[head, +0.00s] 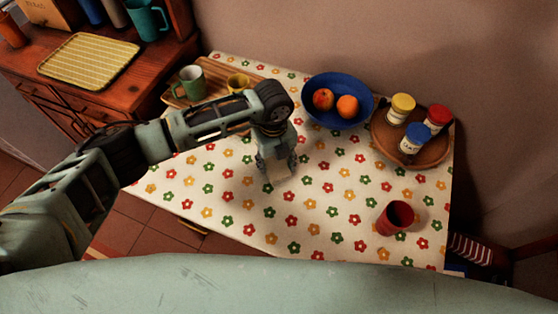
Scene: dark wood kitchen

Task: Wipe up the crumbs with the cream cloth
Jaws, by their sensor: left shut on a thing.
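My left gripper (278,170) points down at the middle of the table (330,215), which has a flowered covering. It is shut on a small pale piece, the cream cloth (281,176), at the tabletop. The fingers and wrist hide much of the cloth, and it blends with the pale covering. I cannot make out any crumbs among the printed flowers. My right gripper is not in view.
A blue bowl (312,116) with fruit stands behind the gripper. A round wooden tray (433,155) with three jars is at the right. A red cup (395,217) stands front right. A board (217,72) with a green mug (189,84) and yellow cup (238,83) is back left.

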